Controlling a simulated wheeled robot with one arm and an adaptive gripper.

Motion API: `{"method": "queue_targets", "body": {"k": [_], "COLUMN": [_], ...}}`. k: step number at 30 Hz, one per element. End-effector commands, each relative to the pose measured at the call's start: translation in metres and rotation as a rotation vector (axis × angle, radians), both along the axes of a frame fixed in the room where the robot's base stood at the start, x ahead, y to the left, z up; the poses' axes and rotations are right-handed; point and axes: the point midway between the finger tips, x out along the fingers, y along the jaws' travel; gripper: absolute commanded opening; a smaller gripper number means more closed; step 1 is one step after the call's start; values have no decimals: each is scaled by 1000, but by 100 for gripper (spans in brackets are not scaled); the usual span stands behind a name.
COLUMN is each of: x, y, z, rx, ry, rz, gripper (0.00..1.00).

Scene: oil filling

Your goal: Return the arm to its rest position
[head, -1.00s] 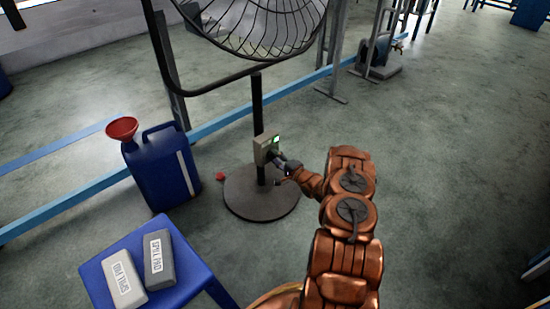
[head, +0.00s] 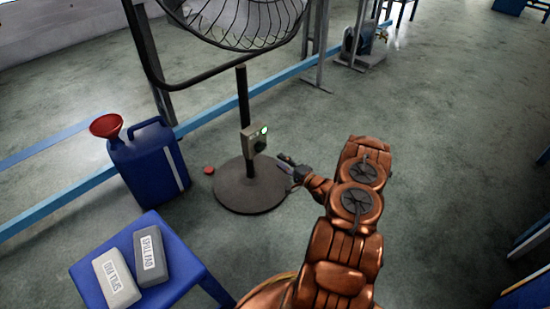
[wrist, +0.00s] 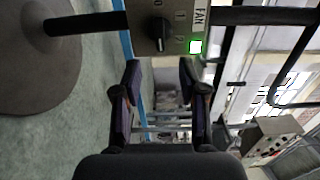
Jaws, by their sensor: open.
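My arm reaches forward from the bottom of the head view, and my gripper (head: 284,161) is just right of the fan's control box (head: 255,140). In the wrist view my gripper (wrist: 163,90) is open, with its two fingers apart and nothing between them. The control box (wrist: 160,32) lies beyond the fingertips at the top, apart from them. It has a black knob, a FAN label and a lit green lamp.
The fan's round base (head: 250,187) and pole stand near my gripper. A blue jerrycan (head: 150,165) with a red funnel (head: 106,126) stands to the left. A blue stool (head: 185,265) bears two spill pads. The floor to the right of my arm is clear.

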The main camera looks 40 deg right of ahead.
Motion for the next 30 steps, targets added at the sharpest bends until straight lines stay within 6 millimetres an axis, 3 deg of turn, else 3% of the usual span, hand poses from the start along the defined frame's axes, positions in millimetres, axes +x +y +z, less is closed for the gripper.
{"method": "queue_targets", "body": {"k": [6,23,30], "x": [-12,-11,8], "y": [-1,-1,-5], "z": [0,1,27], "rx": [2,0,-105], "ry": [-1,0,69], "rz": [0,1,-3], "gripper": [42,42,42]}}
